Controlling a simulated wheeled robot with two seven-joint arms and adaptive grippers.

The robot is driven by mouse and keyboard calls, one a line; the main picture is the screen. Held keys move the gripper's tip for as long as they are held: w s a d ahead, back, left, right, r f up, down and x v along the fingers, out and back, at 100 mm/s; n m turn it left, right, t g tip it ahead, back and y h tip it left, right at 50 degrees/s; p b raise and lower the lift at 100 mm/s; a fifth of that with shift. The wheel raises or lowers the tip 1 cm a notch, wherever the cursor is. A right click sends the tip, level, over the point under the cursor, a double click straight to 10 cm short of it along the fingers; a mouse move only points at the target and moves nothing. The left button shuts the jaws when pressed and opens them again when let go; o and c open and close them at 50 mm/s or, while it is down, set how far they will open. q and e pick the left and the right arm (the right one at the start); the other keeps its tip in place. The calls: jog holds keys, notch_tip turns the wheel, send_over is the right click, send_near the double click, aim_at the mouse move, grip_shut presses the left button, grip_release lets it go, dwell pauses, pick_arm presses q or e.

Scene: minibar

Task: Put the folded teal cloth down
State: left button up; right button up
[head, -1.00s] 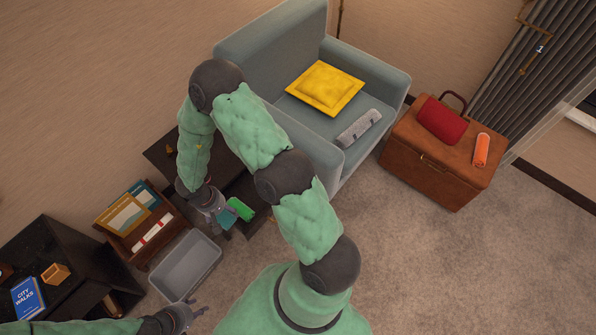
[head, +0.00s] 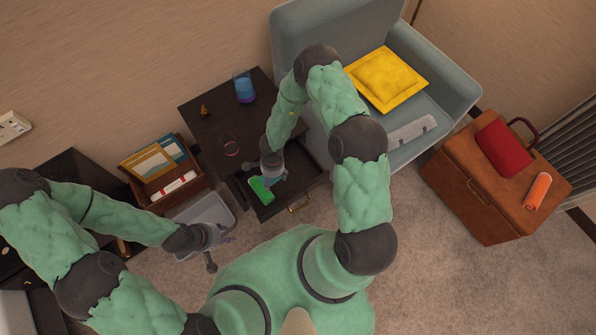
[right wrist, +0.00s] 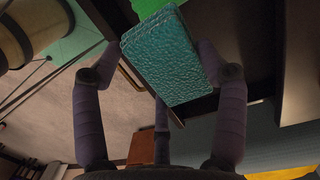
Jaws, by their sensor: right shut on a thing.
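The folded teal cloth (right wrist: 170,58) is a textured, layered pad, seen close up in the right wrist view. My right gripper (right wrist: 155,75) is shut on it, with fingers on either side. In the head view my right gripper (head: 274,176) is over the open drawer (head: 315,182) of the dark side table, and it mostly hides the cloth. A bright green item (head: 261,189) shows beside that gripper; I cannot tell what it rests on. My left gripper (head: 222,236) is over the grey bin (head: 190,214), its finger opening unclear.
The dark side table (head: 215,115) carries a blue glass (head: 244,87), a pinkish ring-shaped item (head: 231,145) and a small brass item (head: 204,110). A magazine rack (head: 160,170) stands left. The armchair (head: 300,40) and brown case (head: 480,195) are right. The carpet between is clear.

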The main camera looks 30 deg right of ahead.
jog(key=shift+d+f+m, duration=0.1)
jog(key=shift+f+m, duration=0.15)
jog(key=shift+m, duration=0.05)
jog(key=w+d+f+b, duration=0.2)
jog(key=d+f, duration=0.2)
jog(key=d, duration=0.4)
jog(key=b, duration=0.2)
send_over(299, 173)
notch_tip(299, 173, down, 5)
jog(key=shift+f, duration=0.2)
jog(key=f, duration=0.1)
jog(key=f+b, duration=0.2)
jog(key=shift+d+f, duration=0.25)
jog(key=shift+f, duration=0.1)
jog(key=shift+r, duration=0.1)
jog(key=o, duration=1.3)
